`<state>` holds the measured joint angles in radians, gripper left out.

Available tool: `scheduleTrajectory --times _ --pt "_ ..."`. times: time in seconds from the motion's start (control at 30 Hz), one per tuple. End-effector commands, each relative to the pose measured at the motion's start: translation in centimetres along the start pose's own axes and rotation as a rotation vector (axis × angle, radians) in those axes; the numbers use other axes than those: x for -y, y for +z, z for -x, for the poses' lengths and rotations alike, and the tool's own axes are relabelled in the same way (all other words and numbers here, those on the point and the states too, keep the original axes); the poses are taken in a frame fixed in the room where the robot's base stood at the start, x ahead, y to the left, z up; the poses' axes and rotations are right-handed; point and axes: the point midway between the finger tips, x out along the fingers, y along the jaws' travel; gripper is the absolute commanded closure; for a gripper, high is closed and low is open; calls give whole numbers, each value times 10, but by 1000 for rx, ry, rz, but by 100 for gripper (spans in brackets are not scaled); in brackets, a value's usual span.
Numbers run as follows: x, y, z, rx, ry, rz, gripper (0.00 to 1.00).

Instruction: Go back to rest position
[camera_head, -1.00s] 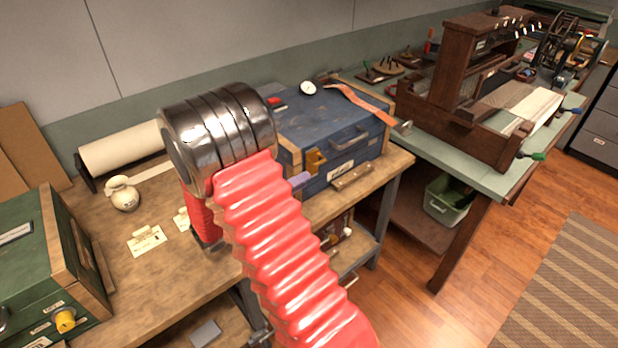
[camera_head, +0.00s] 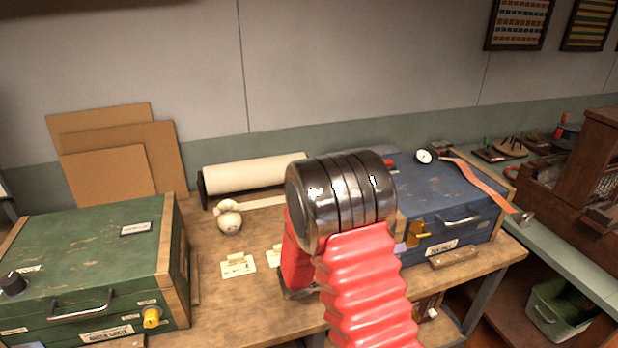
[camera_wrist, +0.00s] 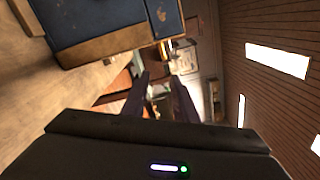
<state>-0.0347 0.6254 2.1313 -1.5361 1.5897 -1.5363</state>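My gripper (camera_wrist: 158,92) shows in the wrist view as two dark fingers standing apart, with background visible between them. It is open and I see nothing held in it. In the head view my red-sleeved arm with its dark metal joint rises in front of the workbench (camera_head: 225,315); the fingers cannot be made out there. The blue case (camera_head: 430,185) stands behind and right of the arm, partly covered by it. In the wrist view the blue case (camera_wrist: 100,18) lies at the upper left, apart from the fingers.
A green case (camera_head: 90,255) stands on the bench at left. A paper roll (camera_head: 255,174), a small white pot (camera_head: 228,217) and labels (camera_head: 238,266) lie between the cases. Brown boards (camera_head: 110,170) lean on the wall. A wooden loom (camera_head: 590,165) stands at right.

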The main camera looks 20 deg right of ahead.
Motion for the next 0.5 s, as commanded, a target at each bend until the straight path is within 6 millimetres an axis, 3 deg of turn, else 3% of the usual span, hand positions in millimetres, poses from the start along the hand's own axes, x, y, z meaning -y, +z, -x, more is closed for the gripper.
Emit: scheduleTrajectory --times 0.3,0.37,0.5 --pt "-6 -4 0 -17 25 -123 74" --pt "-12 -12 0 -50 41 -185 74" --pt "-26 -48 4 -177 74 -343 74"
